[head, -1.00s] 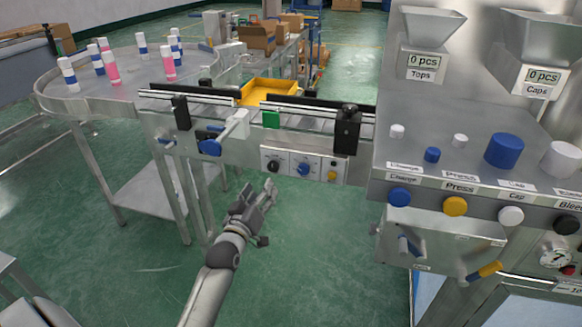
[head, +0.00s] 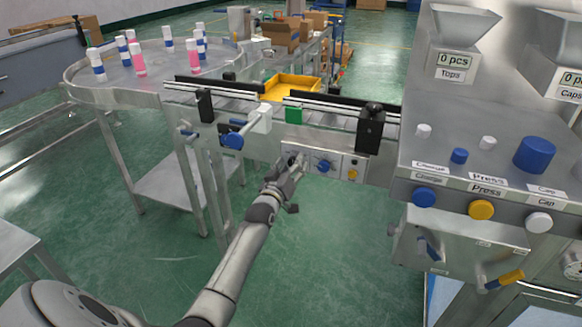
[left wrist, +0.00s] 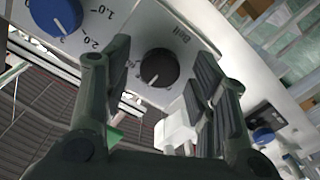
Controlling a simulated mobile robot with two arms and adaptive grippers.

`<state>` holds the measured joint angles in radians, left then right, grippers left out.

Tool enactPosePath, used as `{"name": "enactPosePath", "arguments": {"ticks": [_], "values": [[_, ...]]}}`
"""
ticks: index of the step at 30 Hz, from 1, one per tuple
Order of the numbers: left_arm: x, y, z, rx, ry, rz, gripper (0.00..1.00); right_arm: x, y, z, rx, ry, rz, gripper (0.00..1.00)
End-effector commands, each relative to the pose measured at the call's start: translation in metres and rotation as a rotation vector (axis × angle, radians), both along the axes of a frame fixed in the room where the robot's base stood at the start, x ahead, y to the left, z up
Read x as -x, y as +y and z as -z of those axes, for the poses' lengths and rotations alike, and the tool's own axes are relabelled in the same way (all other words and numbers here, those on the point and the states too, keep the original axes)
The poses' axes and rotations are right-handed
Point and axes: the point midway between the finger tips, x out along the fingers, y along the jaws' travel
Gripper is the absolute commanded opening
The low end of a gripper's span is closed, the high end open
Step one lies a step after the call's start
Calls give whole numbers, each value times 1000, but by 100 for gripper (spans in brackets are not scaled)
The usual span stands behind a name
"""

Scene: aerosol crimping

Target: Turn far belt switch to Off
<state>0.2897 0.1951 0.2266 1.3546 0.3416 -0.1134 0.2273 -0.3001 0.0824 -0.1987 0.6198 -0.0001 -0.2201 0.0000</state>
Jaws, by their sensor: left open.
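The black belt switch (left wrist: 158,68) is a round knob with a white pointer line on a pale panel (head: 338,174) under the conveyor. In the left wrist view it sits between my open fingers, apart from both. In the head view my left gripper (head: 295,168) is at the panel's left end and hides the knob. My left gripper also shows in the left wrist view (left wrist: 163,60), empty. A label beside the knob is tilted and hard to read. My right gripper is in neither view now.
The filling machine (head: 480,185) stands at the right. Open floor lies below the panel.

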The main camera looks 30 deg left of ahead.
Motion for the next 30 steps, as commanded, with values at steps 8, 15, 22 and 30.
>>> {"name": "enactPosePath", "arguments": {"ticks": [8,15,22,30], "values": [[0,0,0,0,0,0,44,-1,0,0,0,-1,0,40],[0,0,0,0,1,0,13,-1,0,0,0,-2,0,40],[0,0,0,10,-1,0,7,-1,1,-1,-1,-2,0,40],[0,0,0,112,-26,0,7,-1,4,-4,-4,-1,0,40]]}}
